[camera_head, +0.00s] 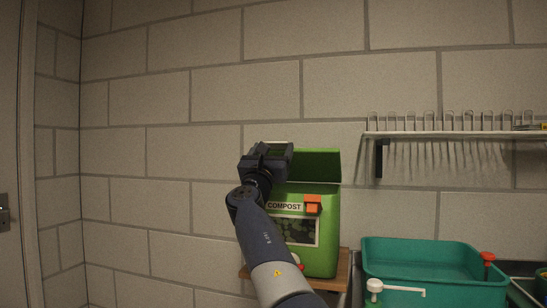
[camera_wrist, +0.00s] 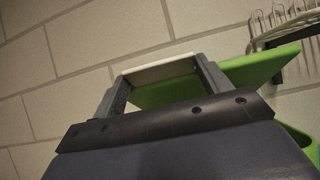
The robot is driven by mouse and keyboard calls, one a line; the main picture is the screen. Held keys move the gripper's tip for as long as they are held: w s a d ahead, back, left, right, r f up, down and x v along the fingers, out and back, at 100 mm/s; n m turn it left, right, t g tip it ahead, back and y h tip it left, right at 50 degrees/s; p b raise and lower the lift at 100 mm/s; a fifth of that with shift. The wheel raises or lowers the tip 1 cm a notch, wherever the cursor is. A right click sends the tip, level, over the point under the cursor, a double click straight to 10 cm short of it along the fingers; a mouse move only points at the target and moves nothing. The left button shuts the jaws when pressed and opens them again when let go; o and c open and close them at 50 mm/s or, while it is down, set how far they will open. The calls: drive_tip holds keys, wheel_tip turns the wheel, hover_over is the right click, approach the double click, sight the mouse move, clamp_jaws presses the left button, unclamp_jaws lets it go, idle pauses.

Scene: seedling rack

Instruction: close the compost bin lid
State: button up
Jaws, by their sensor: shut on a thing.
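The green compost bin (camera_head: 328,240) stands against the wall, with a "COMPOST" label and an orange latch (camera_head: 313,204) on its front. Its green lid (camera_head: 320,163) is open, raised at the back of the bin. My gripper (camera_head: 277,152) is at the lid's upper left part and hides some of it. My arm covers the left part of the bin's front.
The bin stands on a wooden board (camera_head: 343,268). A teal tub (camera_head: 430,252) is close on its right, with a white-handled thing (camera_head: 390,288) in front. A wire rack shelf (camera_head: 450,134) is on the wall at upper right. The wall area left of the bin is clear.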

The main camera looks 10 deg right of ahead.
drive_tip(key=shift+t, duration=0.8)
drive_tip(key=f+b, duration=0.4)
drive_tip(key=f, duration=0.1)
drive_tip(key=s+f+b, duration=0.1)
drive_tip(key=f+b, duration=0.1)
drive_tip(key=b, duration=0.1)
drive_tip(key=shift+a+f, duration=0.3)
drive_tip(key=shift+f, duration=0.1)
drive_tip(key=shift+s+f+b, duration=0.15)
drive_tip(key=shift+f+b, duration=0.75)
drive_tip(key=shift+b, duration=0.3)
drive_tip(key=o, duration=1.4)
drive_tip(key=shift+a, duration=0.1)
drive_tip(key=shift+c, duration=0.2)
drive_tip(key=shift+s+f, duration=0.1)
drive_tip(key=shift+s, duration=0.05)
